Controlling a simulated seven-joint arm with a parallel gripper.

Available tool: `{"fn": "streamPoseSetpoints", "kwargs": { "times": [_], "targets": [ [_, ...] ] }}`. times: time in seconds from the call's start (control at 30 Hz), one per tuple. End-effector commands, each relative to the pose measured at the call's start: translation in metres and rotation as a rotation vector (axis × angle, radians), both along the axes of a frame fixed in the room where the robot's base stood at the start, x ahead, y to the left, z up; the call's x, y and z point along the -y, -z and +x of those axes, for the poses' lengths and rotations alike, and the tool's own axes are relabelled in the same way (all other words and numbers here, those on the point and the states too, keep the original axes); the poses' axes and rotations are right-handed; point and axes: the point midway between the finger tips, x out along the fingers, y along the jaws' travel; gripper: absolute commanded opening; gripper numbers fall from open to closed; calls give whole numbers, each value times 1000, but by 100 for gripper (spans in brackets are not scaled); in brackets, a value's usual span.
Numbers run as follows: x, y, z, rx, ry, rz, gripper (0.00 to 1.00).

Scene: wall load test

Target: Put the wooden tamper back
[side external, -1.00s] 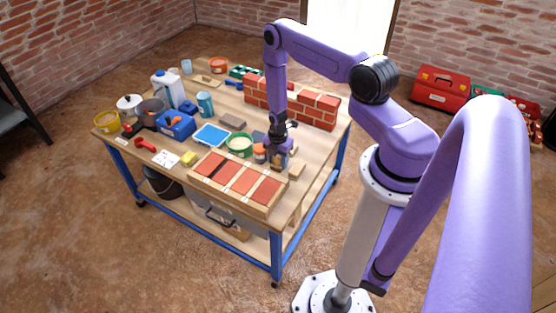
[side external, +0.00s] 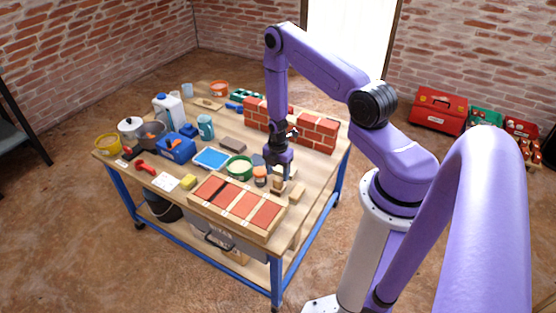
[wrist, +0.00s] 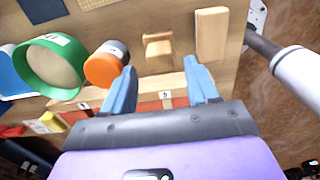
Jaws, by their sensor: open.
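The wooden tamper (wrist: 158,48), a small pale wooden piece with a raised part, stands on the table between the orange-lidded jar and a plain wooden block (wrist: 211,34). It also shows below my gripper in the side view (side external: 279,187), partly hidden by the fingers. My gripper (wrist: 161,86) is open and empty, with its two fingers apart. In the wrist view the tamper lies beyond the fingertips, roughly in line with the gap. In the side view my gripper (side external: 279,173) hangs just above it.
The orange-lidded jar (wrist: 105,65) and a green tub (wrist: 52,67) stand close on the left. A tray of red bricks (side external: 240,203) lies at the front edge. A low brick wall (side external: 317,131) stands behind. Several tools and containers crowd the table's left.

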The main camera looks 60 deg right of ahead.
Motion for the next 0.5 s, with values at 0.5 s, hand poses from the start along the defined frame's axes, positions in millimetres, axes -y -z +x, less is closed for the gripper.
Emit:
{"fn": "streamPoseSetpoints", "kwargs": {
  "times": [0.5],
  "targets": [
    [0, -57, 0, 0, 0, -1, 59]
  ]
}}
